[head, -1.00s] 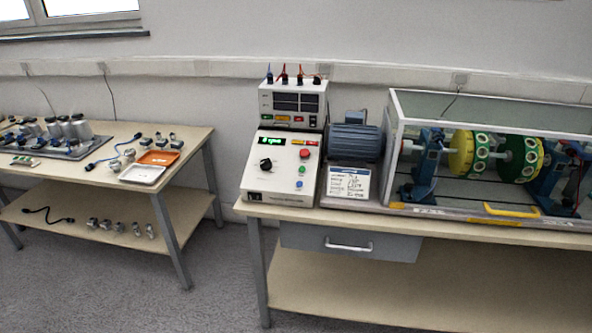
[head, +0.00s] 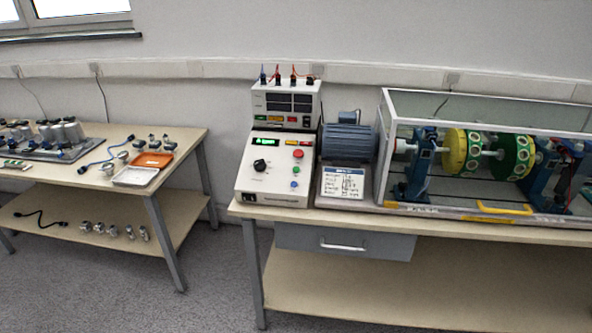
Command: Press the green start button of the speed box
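The speed box (head: 268,185) is a white sloped box on the right-hand bench, left of the motor. Its face has a lit green display (head: 265,142), a black knob (head: 260,165), a red button (head: 298,154), a small green button (head: 296,169) below the red one, and a blue button (head: 293,184) lowest. The green button is uncovered and nothing touches it. Neither of my grippers shows in the head view.
A metering unit (head: 287,105) with cables stands behind the speed box. A blue motor (head: 347,140) and a glazed rotor case (head: 480,205) stand to the right. Another bench (head: 190,140) with trays and parts is at left, with a floor gap between the benches.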

